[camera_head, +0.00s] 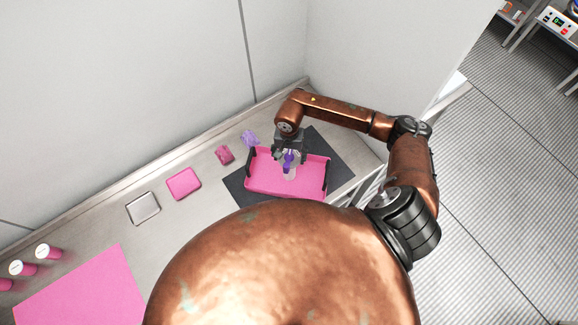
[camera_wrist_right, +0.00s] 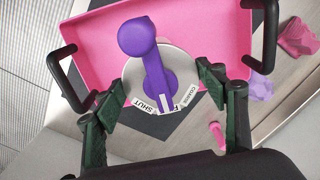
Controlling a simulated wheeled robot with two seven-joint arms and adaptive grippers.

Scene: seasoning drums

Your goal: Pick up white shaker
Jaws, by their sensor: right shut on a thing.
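The white shaker (camera_wrist_right: 185,65) has a round white top marked SHUT and COARSE, with a purple lever across it. In the wrist view it is seen from above, between the two dark green fingers of my right gripper (camera_wrist_right: 158,88), which is shut on it. In the head view the shaker (camera_head: 291,175) shows as a pale shape with a purple part, under my right gripper (camera_head: 288,152) and over the pink tray (camera_head: 258,184). Whether its base touches the tray is hidden. My left gripper is not in view.
The pink tray has dark handles and lies on a dark mat (camera_head: 337,152). To its left are a purple crumpled item (camera_head: 250,138), a small pink item (camera_head: 225,155), a pink square (camera_head: 184,183) and a metal dish (camera_head: 143,208). White-topped pink drums (camera_head: 48,252) stand far left.

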